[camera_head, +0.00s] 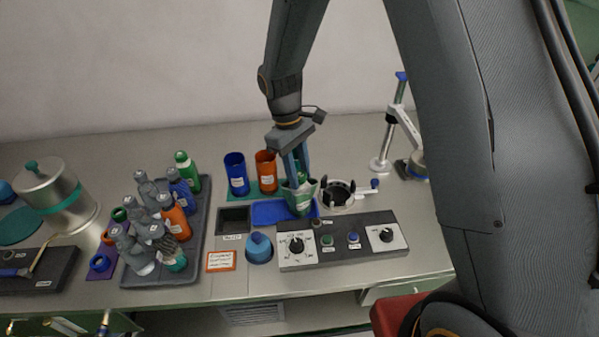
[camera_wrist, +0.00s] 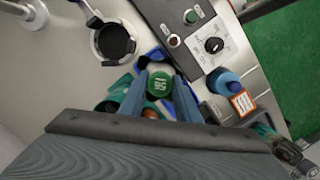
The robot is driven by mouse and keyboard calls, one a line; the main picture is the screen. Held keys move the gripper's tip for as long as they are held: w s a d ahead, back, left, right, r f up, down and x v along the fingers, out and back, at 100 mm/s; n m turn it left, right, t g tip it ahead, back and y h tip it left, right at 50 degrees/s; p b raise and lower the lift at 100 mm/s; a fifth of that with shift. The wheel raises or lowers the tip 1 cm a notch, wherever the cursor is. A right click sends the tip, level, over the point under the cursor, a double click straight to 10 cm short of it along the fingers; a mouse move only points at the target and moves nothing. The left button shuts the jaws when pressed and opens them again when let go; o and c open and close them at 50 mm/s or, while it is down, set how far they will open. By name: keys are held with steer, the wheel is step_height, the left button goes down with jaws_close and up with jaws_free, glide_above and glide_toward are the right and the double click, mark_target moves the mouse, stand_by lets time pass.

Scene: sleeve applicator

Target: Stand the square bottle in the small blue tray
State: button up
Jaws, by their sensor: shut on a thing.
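My gripper (camera_head: 298,178) points down and is shut on a green-capped bottle (camera_head: 300,202), which I take to be the square bottle. The bottle looks upright, at the right end of the small blue tray (camera_head: 268,213). I cannot tell whether its base touches the tray floor. In the wrist view, the green cap (camera_wrist: 158,84) with white marking sits between the fingers of my gripper (camera_wrist: 160,76). Parts of the blue tray (camera_wrist: 189,92) show around it. The bottle's lower body is hidden in that view.
A blue cup (camera_head: 236,175) and an orange cup (camera_head: 265,172) stand behind the tray. A round black-pronged holder (camera_head: 338,192) is close on the right. A control panel (camera_head: 342,241) lies in front. A grey tray (camera_head: 196,250) of several bottles stands left.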

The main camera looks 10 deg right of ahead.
steer(key=shift+f, duration=0.1)
steer(key=o, duration=1)
steer(key=shift+c, duration=0.2)
step_height(320, 180, up, 12)
steer(key=w+a+b, duration=0.2)
steer(key=b, duration=0.2)
steer(key=s+d+f+m+t, duration=0.1)
steer(key=s+d+f+m, duration=0.2)
steer(key=s+d, duration=0.4)
steer(key=s+d+f+m+t+y, duration=0.1)
steer(key=s+d+f+m+t, duration=0.1)
steer(key=s+d+m, duration=0.4)
steer(key=shift+s+d+f+y, duration=0.3)
steer(key=shift+s+d+f, duration=0.15)
steer(key=shift+d, duration=0.25)
steer(key=shift+f+b, duration=1.3)
steer(key=shift+f, duration=0.05)
